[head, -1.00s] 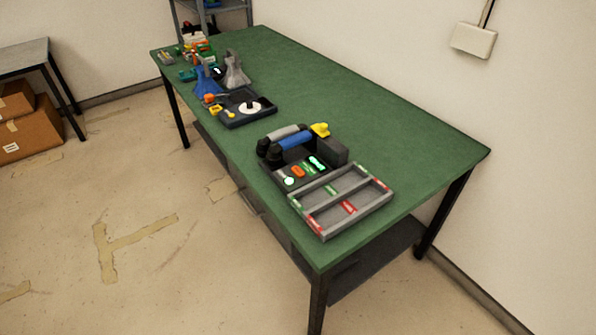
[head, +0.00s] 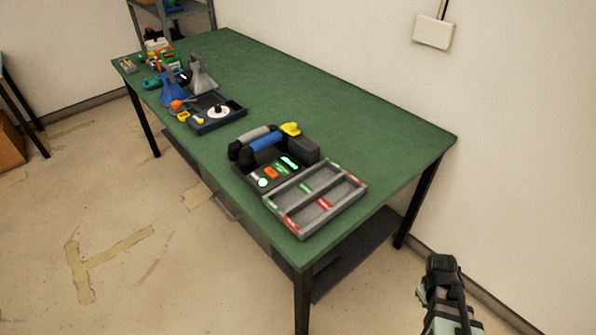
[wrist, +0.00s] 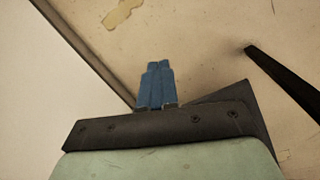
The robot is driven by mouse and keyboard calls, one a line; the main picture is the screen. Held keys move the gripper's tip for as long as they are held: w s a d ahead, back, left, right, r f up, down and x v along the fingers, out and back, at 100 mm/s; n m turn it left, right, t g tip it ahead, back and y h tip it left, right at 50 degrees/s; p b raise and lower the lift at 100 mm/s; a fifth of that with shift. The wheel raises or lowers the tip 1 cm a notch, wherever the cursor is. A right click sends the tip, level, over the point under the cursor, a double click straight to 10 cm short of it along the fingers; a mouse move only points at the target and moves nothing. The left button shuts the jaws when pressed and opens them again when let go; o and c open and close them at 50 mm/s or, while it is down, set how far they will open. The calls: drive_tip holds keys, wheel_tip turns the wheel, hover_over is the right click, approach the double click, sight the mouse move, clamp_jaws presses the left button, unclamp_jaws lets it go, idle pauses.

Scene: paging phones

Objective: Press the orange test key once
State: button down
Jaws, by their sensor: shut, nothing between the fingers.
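The orange test key (head: 271,173) is on the dark sloped panel of the phone unit (head: 290,182) near the front of the green table, in the head view. A round whitish-green key (head: 262,183) is to its left and a lit green display (head: 289,162) to its right. A blue handset (head: 264,141) and a grey handset lie behind the keys. My gripper shows in the wrist view (wrist: 156,85), its blue fingers together and empty, over bare floor. In the head view, part of my arm shows at the lower right, well away from the key.
A grey divided tray (head: 340,203) with red and green labels stands in front of the phone unit. The table's right side (head: 370,125) is clear. A table leg (wrist: 285,75) shows in the wrist view.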

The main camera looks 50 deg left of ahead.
drive_tip(key=a+r+n+t+y, duration=0.1)
drive_tip(key=a+r+n, duration=0.2)
drive_tip(key=a+r, duration=0.5)
drive_tip(key=a+r+n+t+y, duration=0.1)
drive_tip(key=a+r+n+t, duration=0.1)
drive_tip(key=a+r, duration=0.7)
drive_tip(key=a+r+n+t, duration=0.2)
drive_tip(key=a+r+n, duration=0.2)
drive_tip(key=a+r, duration=0.4)
drive_tip(key=shift+s+a+r+y, duration=0.15)
drive_tip(key=shift+a+y, duration=0.05)
drive_tip(key=shift+a, duration=0.95)
drive_tip(key=shift+s+a+r+y, duration=0.1)
drive_tip(key=shift+s+a+y, duration=0.1)
drive_tip(key=shift+a, duration=0.9)
drive_tip(key=s+a+r+n+t, duration=0.1)
drive_tip(key=s+a+r+n, duration=0.15)
drive_tip(key=a, duration=0.45)
drive_tip(key=s+a+r+n+t, duration=0.1)
drive_tip(key=s+a+r, duration=0.25)
drive_tip(key=a, duration=0.25)
wheel_tip(320, 180, up, 4)
drive_tip(key=f+n+t, duration=0.1)
drive_tip(key=n, duration=0.2)
hover_over(269, 174)
drive_tip(key=shift+r, duration=0.25)
drive_tip(key=shift+f, duration=0.15)
drive_tip(key=shift+f, duration=4.25)
drive_tip(key=shift+f, duration=0.2)
drive_tip(key=shift+f, duration=0.25)
